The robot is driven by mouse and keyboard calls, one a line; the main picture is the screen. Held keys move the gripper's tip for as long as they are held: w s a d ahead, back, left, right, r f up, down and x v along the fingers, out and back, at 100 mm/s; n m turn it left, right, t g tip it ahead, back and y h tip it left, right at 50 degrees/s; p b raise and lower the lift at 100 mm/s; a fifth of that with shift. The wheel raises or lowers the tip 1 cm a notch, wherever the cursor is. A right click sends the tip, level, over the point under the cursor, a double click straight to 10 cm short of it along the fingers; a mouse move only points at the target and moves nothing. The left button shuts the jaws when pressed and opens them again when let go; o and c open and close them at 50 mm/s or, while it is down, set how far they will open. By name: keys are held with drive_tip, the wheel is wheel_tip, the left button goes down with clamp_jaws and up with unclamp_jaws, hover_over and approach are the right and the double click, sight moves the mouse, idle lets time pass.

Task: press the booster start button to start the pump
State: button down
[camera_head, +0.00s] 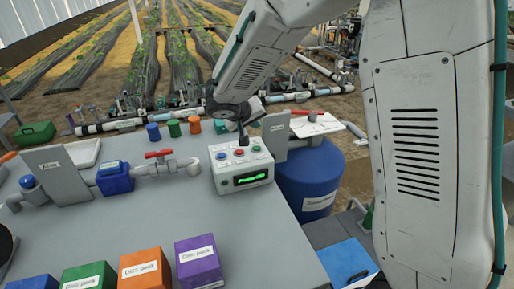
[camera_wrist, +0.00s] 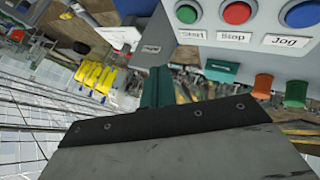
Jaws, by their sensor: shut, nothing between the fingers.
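A grey control box (camera_head: 228,184) stands on the bench with a lit green display (camera_head: 250,179) on its front. Its top carries a blue button (camera_head: 221,155), a red button (camera_head: 239,152) and a green button (camera_head: 256,148). In the wrist view the green button (camera_wrist: 187,13) is labelled Start, the red button (camera_wrist: 236,12) Stop and the blue button (camera_wrist: 301,13) Jog, all at the upper right. My gripper (camera_head: 243,141) is shut and empty, pointing down at the box's far edge, between the red and green buttons in the picture. I cannot tell whether it touches the box.
A red-handled valve (camera_head: 158,154) and pipe stand left of the box. Small blue, green and orange cups (camera_head: 174,128) stand behind. Orange and purple packs (camera_head: 198,262) line the near edge. A blue drum (camera_head: 310,185) stands to the right. The bench middle is clear.

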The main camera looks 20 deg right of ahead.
sight(255, 149)
drive_tip(key=shift+f, duration=3)
drive_tip(key=shift+f, duration=0.1)
drive_tip(key=shift+f, duration=0.3)
drive_tip(key=shift+f, duration=0.35)
idle(0.4)
drive_tip(key=shift+r, duration=0.8)
drive_tip(key=shift+r, duration=2.5)
